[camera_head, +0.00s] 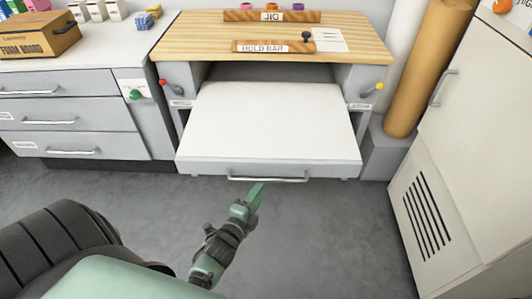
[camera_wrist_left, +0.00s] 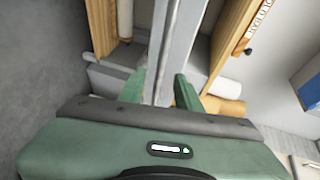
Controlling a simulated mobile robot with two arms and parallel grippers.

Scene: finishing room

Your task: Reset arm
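My left gripper (camera_head: 257,190) is in the lower middle of the head view, just in front of and below the handle (camera_head: 267,178) of the pulled-out white drawer (camera_head: 270,115). In the left wrist view its two green fingers (camera_wrist_left: 160,90) stand apart, with a grey-white panel edge (camera_wrist_left: 170,45) showing between and beyond them. I see nothing clamped in them. Whether a finger touches the handle is hard to tell. My right gripper is not in view.
A wooden bench top (camera_head: 200,40) above the drawer carries a hold bar (camera_head: 262,47) and a jig (camera_head: 272,16). Grey drawers (camera_head: 75,115) stand left. A brown roll (camera_head: 425,70) and a white cabinet (camera_head: 465,140) stand right. The floor (camera_head: 340,230) in front is clear.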

